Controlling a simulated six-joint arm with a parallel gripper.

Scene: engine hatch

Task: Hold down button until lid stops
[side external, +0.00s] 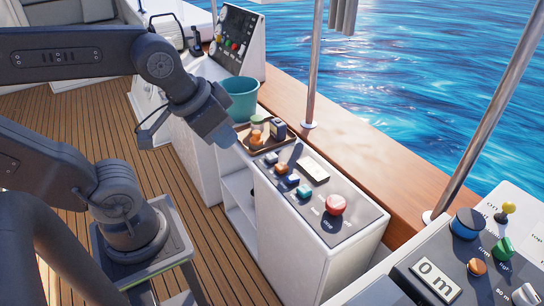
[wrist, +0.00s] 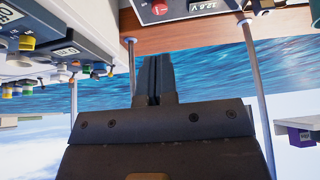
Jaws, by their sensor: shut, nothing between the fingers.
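The panel top (side external: 354,224) of a white console carries a large red button (side external: 335,204) and several small blue and orange controls (side external: 292,180). I cannot tell which button works the lid, and I cannot make out a hatch lid. In the side view my wrist is above and left of the console; the fingertips are not clear there.
A teal bucket (side external: 240,98) and a tray with small jars (side external: 262,136) stand behind the buttons. A metal rail post (side external: 313,75) rises from the wooden ledge (side external: 345,130). Another control panel (side external: 470,262) fills the front right. Open deck (side external: 75,150) lies left.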

